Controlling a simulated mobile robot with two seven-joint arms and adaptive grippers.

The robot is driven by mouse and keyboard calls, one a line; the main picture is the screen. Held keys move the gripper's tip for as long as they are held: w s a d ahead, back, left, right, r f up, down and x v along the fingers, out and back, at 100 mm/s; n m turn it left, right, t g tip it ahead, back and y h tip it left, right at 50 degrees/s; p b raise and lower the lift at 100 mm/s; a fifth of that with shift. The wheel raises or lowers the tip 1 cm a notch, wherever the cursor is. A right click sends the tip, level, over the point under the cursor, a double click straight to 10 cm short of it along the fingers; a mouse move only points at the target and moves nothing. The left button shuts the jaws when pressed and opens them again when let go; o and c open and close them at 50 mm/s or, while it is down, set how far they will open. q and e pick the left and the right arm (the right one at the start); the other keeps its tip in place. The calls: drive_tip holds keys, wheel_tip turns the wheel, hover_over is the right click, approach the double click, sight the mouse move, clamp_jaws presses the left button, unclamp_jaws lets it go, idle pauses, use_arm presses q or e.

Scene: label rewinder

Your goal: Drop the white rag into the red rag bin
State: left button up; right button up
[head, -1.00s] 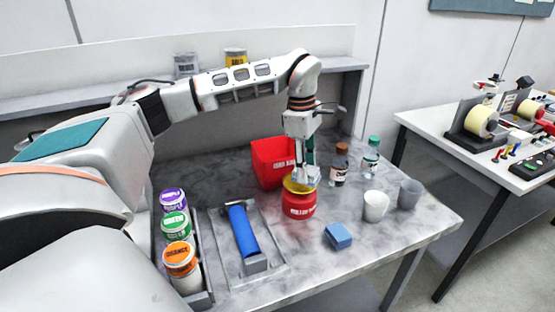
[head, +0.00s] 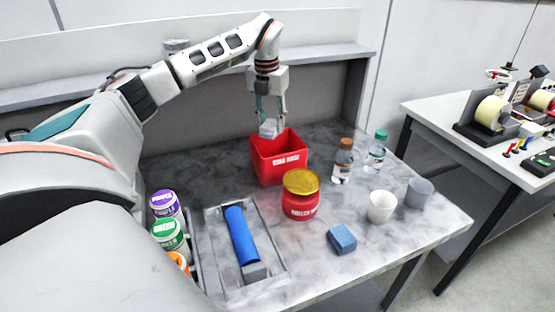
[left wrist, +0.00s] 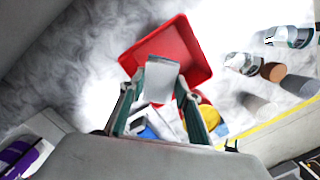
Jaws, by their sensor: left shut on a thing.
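The white rag (head: 270,128) is held between the fingers of my left gripper (head: 270,112), which is shut on it. In the left wrist view the rag (left wrist: 158,80) hangs between the two fingers of the left gripper (left wrist: 160,92). The red rag bin (head: 280,163) stands open on the table, with a white label on its front. The rag is just above the bin's opening in the head view. In the left wrist view the red bin (left wrist: 190,50) lies behind the rag, which covers part of it. My right gripper is not in view.
A red jar with a yellow lid (head: 300,200) stands in front of the bin. Two bottles (head: 343,160), two cups (head: 382,207) and a blue block (head: 342,239) are to its right. A blue roller (head: 240,236) in a tray and several paint jars (head: 168,235) are at left.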

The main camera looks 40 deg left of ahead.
use_arm(q)
drive_tip(key=shift+f, duration=2)
drive_tip(key=o, duration=1.1)
drive_tip(key=shift+c, duration=0.2)
drive_tip(key=r, duration=0.4)
drive_tip(key=s+r, duration=0.1)
drive_tip(key=r, duration=0.7)
drive_tip(key=shift+s+d, duration=0.15)
drive_tip(key=shift+d, duration=0.05)
drive_tip(key=shift+f, duration=0.1)
